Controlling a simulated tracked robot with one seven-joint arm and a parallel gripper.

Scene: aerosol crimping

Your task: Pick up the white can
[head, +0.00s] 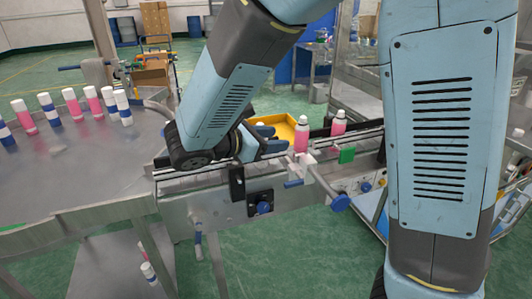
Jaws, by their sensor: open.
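No plain white can stands out clearly. Two pink cans with white tops stand on the conveyor to the right of the fingers, a nearer one (302,135) and a farther one (338,124). White cans with blue bands, such as this one (122,107), stand on the round metal table (60,185) at the left, among pink ones.
A yellow tray (284,130) lies behind the conveyor. Another can (149,272) shows low, below the table edge. My arm hides part of the conveyor. Green floor is open in front.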

